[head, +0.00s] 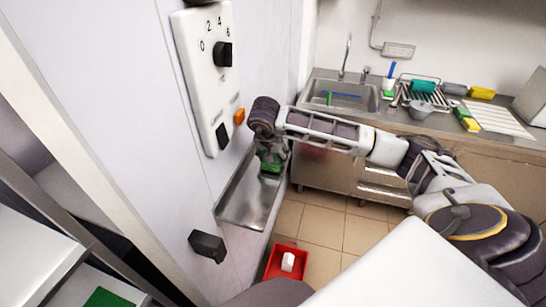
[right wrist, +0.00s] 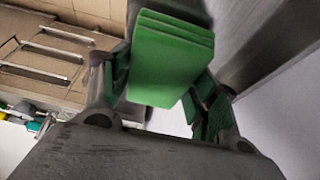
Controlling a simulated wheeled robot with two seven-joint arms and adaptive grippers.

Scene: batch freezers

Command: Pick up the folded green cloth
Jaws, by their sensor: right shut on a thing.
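The folded green cloth (right wrist: 170,62) is a stack of flat layers between the fingers of my right gripper (right wrist: 163,85) in the right wrist view. The gripper is shut on it. In the head view the right gripper (head: 271,155) points down and the cloth (head: 270,168) shows small and green at its tips, above a metal trough. The head view does not show clearly whether the cloth touches the trough. My left gripper is not in view.
The metal trough (head: 245,205) sticks out from the white freezer front, below a control panel (head: 203,80) with a knob. A black handle (head: 207,246) juts out nearby. A red bin (head: 275,268) stands on the floor. A sink counter (head: 340,95) is behind. Another green item (head: 108,298) lies lower left.

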